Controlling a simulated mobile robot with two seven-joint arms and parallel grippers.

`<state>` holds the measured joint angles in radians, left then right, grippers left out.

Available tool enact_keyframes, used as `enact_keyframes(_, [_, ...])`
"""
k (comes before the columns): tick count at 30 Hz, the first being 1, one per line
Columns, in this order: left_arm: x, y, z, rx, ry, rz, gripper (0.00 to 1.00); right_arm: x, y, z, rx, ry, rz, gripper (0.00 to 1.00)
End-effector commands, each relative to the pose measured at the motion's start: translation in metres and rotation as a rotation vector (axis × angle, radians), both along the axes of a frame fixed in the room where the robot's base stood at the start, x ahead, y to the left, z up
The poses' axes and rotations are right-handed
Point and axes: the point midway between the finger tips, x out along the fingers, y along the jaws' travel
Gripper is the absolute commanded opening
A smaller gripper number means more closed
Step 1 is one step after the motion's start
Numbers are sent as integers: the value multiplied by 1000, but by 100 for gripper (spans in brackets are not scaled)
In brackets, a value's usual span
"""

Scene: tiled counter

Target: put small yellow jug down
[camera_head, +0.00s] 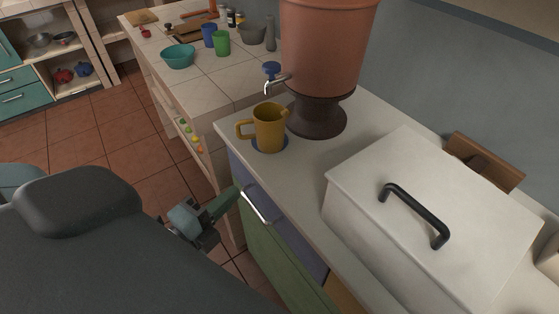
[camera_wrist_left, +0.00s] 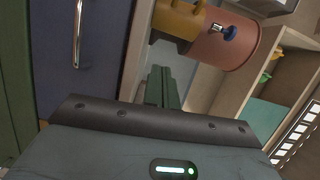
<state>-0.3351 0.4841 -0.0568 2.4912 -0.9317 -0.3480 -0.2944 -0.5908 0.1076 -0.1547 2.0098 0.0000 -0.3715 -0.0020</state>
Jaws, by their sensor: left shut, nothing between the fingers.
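The small yellow jug (camera_head: 269,128) stands upright on a dark blue round patch (camera_head: 256,147) at the counter's left edge, its handle to the left. It is just below and in front of the tap (camera_head: 274,76) of the clay dispenser. The jug also shows at the top of the left wrist view (camera_wrist_left: 178,20), partly cut off. My left gripper (camera_head: 232,197) is shut and empty, below the counter top and in front of the cabinet, apart from the jug. Its closed fingers show in the left wrist view (camera_wrist_left: 161,84). My right gripper is not in view.
The clay dispenser (camera_head: 328,45) stands behind the jug. A white lidded box (camera_head: 420,180) with a black handle fills the right of the counter (camera_head: 310,158). A metal cabinet handle (camera_head: 256,205) is close to my left gripper. Cups and bowls stand on the tiled counter (camera_head: 215,82) beyond.

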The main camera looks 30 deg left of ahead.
Motion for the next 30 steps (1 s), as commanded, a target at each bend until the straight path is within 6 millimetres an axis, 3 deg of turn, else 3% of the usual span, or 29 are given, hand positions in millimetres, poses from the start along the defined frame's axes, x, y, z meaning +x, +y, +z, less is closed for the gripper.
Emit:
enact_keyframes(6, [2,-1,10,48,-39,-10,0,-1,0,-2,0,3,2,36])
enact_keyframes(16, [9,-2,10,47,-43,-12,0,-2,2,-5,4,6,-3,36])
enact_keyframes(23, [29,-4,9,49,-39,-13,0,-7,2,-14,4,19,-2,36])
enact_keyframes(30, [60,-7,13,47,-43,-10,0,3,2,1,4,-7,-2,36])
